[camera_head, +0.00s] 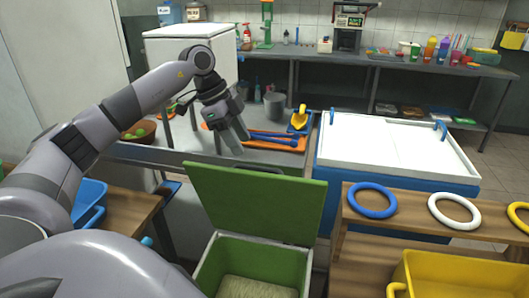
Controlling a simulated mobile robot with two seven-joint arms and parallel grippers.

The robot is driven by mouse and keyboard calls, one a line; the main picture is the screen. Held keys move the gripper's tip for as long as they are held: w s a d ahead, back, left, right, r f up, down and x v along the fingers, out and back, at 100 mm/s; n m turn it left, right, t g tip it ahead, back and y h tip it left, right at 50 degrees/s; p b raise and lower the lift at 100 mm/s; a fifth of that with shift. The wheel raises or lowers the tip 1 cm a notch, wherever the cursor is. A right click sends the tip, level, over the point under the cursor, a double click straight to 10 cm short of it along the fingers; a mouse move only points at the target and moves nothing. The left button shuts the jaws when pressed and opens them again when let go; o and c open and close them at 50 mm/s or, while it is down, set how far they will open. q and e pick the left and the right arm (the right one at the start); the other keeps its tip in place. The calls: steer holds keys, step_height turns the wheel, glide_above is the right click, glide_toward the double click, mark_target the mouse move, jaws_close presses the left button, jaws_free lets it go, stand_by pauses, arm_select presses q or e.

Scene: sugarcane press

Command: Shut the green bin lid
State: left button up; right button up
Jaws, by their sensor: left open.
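The green bin (252,268) stands at the bottom middle, with a pale, rough-looking filling visible inside. Its green lid (256,203) is raised, tilted up at the far side of the bin. My left gripper (236,143) is open and points downward above and beyond the lid's upper edge, in front of the counter. It looks apart from the lid. My right gripper is not in view.
Behind the lid is a grey counter (190,158) with an orange tray (277,142). Right are a white-topped chest (400,145) and a wooden bench with coloured rings and a yellow crate (460,270). Blue trays (88,197) sit on the left.

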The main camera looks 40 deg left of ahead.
mark_target(253, 166)
arm_select(q)
steer(key=shift+w+f, duration=0.15)
steer(key=shift+f, duration=0.1)
steer(key=x, duration=0.6)
steer(key=shift+d+f, duration=0.2)
steer(key=shift+f, duration=0.05)
jaws_close()
